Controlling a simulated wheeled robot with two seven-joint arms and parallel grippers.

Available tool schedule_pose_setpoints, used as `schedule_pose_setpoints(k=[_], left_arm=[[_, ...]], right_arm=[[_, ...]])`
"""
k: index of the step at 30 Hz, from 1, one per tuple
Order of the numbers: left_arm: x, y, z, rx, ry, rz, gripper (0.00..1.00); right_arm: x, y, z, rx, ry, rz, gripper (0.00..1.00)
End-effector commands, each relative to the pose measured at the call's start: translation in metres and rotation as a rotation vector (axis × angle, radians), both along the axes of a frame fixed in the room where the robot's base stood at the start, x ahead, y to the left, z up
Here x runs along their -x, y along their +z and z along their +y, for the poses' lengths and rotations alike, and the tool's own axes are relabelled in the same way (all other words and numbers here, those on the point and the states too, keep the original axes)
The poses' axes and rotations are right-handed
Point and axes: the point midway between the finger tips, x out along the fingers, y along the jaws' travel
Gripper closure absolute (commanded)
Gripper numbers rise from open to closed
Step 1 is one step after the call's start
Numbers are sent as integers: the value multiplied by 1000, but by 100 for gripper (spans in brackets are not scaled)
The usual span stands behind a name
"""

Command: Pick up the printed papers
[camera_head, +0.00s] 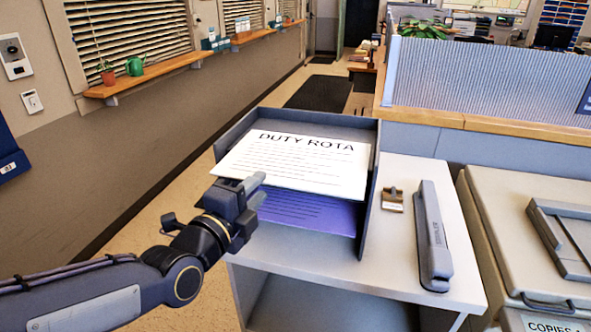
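The printed papers (300,165) show as a white sheet headed "DUTY ROTA" with ruled lines. The sheet is raised above the floor of a grey open-front tray (372,190), and its left corner reaches past the tray's left wall. My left gripper (257,191) is at the sheet's front edge, left of its middle, and appears shut on it; the finger contact is partly hidden. A purple lined sheet (315,212) lies lower in the tray, beneath the white one. My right gripper is not in view.
The tray stands on a pale cabinet (400,280). A long dark stapler (433,235) and a small brown-and-white item (393,199) lie right of it. A copier (530,220) and a ribbed partition (480,85) border the right. Floor is open on the left.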

Motion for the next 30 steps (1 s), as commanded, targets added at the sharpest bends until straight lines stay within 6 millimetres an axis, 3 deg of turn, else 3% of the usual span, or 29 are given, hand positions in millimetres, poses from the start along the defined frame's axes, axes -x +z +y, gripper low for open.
schedule_pose_setpoints(k=[15, 25, 30], left_arm=[[-59, 2, -30, -12, -1, -13, 71], [-68, 1, -35, -8, -1, -14, 71], [-68, 1, -35, -9, -1, -13, 91]], right_arm=[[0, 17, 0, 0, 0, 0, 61], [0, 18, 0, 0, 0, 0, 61], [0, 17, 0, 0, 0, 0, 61]])
